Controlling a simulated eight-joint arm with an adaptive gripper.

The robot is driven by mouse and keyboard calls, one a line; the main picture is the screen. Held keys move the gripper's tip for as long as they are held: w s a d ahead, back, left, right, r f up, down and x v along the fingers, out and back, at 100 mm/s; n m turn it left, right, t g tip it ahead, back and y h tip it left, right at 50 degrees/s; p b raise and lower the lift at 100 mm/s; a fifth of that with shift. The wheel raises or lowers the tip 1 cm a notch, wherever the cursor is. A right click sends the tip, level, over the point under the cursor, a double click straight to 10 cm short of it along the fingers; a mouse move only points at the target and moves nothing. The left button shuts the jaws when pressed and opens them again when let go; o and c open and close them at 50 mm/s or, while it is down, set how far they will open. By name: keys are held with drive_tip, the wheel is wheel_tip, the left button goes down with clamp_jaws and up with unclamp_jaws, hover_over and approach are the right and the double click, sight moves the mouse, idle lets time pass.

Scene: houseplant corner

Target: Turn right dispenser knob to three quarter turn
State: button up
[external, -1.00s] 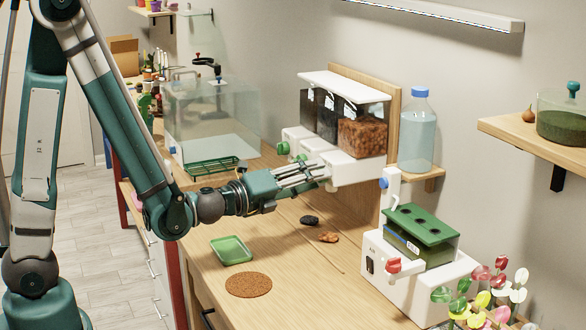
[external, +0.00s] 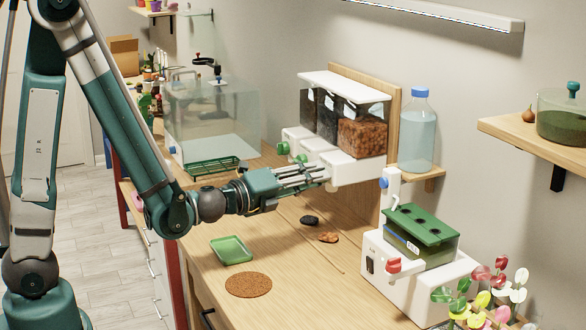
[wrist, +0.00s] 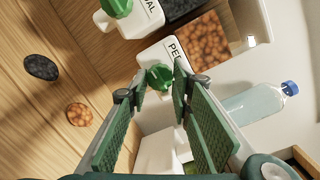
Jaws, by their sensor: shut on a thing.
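The dispenser has three clear bins over white outlet boxes. The right bin (external: 361,135) holds brown pebbles, and its white box (external: 358,170) carries a label partly hidden in the wrist view. The right dispenser knob (wrist: 158,76) is green and sits between my fingertips in the wrist view. My gripper (external: 322,175) is shut on this knob at the front of the right box and hides it in the external view. The fingers hide part of the knob, so its exact angle is hard to read. Another green knob (wrist: 117,8) shows on the neighbouring box.
A dark stone (external: 309,220) and a brown pebble cluster (external: 328,237) lie on the wooden counter below. A green tray (external: 231,250) and a cork mat (external: 248,285) lie nearer. A blue-capped bottle (external: 418,140) stands right of the dispenser.

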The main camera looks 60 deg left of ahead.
idle(0.4)
drive_tip(key=o, duration=0.9)
drive_tip(key=shift+s, duration=0.1)
drive_tip(key=shift+s+d+r, duration=0.1)
drive_tip(key=shift+s+d, duration=0.15)
drive_tip(key=shift+s, duration=1.7)
drive_tip(key=shift+s+d+f, duration=0.1)
drive_tip(key=shift+s+d, duration=0.2)
drive_tip(key=shift+s, duration=1.65)
drive_tip(key=shift+s+d+r, duration=0.1)
drive_tip(key=shift+s+d, duration=0.15)
drive_tip(key=shift+s, duration=1.7)
